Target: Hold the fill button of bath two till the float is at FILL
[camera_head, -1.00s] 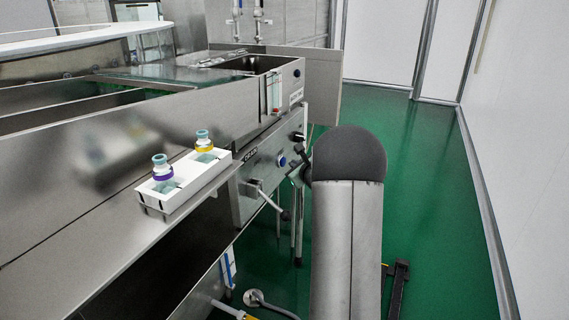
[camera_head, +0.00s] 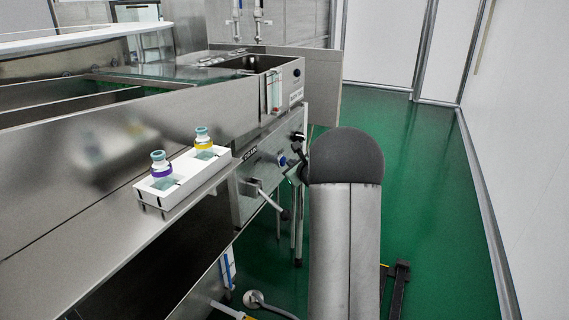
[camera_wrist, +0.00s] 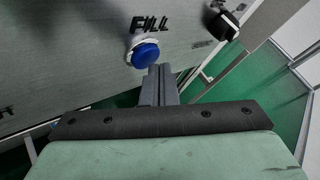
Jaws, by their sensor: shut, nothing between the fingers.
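The blue fill button (camera_wrist: 145,54) sits in a pale collar under the word FILL (camera_wrist: 151,25) in the wrist view. It shows small on the front panel (camera_head: 268,170) in the head view. My gripper (camera_wrist: 160,72) is shut and empty, its tips just below and right of the button. I cannot tell whether they touch it. In the head view my gripper (camera_head: 297,166) is at the panel, partly hidden by my arm. A clear level tube (camera_head: 275,91) stands on the bath's front above; a small reddish mark shows low in it. The float's level is too small to read.
A black knob (camera_wrist: 222,24) is right of the button. A white rack (camera_head: 188,182) with two capped vials is on the left ledge. Green floor (camera_head: 420,170) is free to the right.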

